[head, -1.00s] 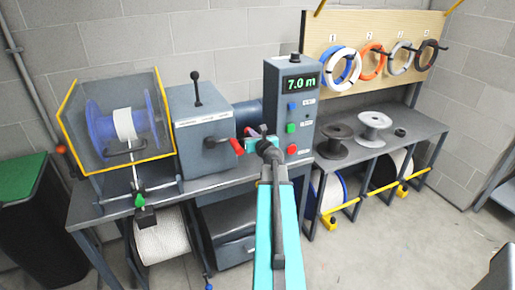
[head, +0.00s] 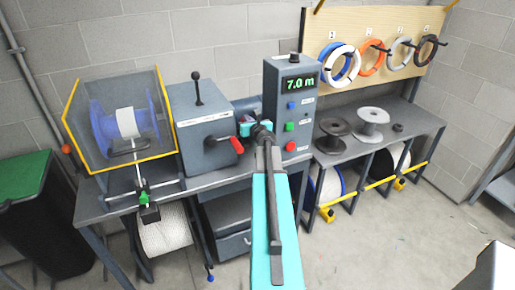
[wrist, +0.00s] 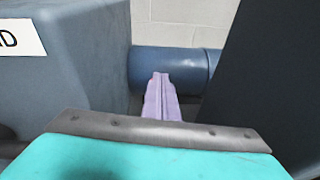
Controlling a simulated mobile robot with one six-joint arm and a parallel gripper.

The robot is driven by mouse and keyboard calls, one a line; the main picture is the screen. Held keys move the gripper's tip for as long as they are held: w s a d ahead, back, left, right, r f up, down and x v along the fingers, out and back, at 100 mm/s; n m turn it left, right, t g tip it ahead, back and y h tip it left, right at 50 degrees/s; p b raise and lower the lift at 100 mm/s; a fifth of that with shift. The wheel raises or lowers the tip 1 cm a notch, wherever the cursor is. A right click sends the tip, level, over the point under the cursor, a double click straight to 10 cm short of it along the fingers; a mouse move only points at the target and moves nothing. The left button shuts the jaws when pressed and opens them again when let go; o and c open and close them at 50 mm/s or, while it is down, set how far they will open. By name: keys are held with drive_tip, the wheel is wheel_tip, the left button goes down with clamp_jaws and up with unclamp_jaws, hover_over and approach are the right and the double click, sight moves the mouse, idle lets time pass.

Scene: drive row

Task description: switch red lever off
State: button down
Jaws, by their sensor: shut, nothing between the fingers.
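The red lever (head: 237,145) sticks out from the front of the grey gearbox housing (head: 200,128), its red grip pointing right and slightly down. My gripper (head: 244,128) is shut and empty. In the head view it shows just above and right of the red grip; I cannot tell how far apart they are in depth. In the wrist view the pale purple fingers (wrist: 161,97) are together and point at the blue-grey cylinder (wrist: 168,70) between the housing and the control column. The red lever does not show in the wrist view.
The control column (head: 291,105) stands close on the right, with a display reading 7.0 m and blue, green and red buttons. A black-knobbed lever (head: 197,87) rises from the housing top. A guarded blue spool (head: 125,122) is at left. Grey reels (head: 371,120) stand on the right bench.

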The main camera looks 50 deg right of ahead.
drive_tip(key=shift+a, duration=0.1)
idle(0.3)
drive_tip(key=s+a+r+p, duration=0.1)
drive_tip(key=s+a+r, duration=0.4)
drive_tip(key=s+r, duration=0.3)
drive_tip(key=shift+s+a+r, duration=0.15)
drive_tip(key=shift+s+a, duration=0.1)
idle(0.4)
idle(0.6)
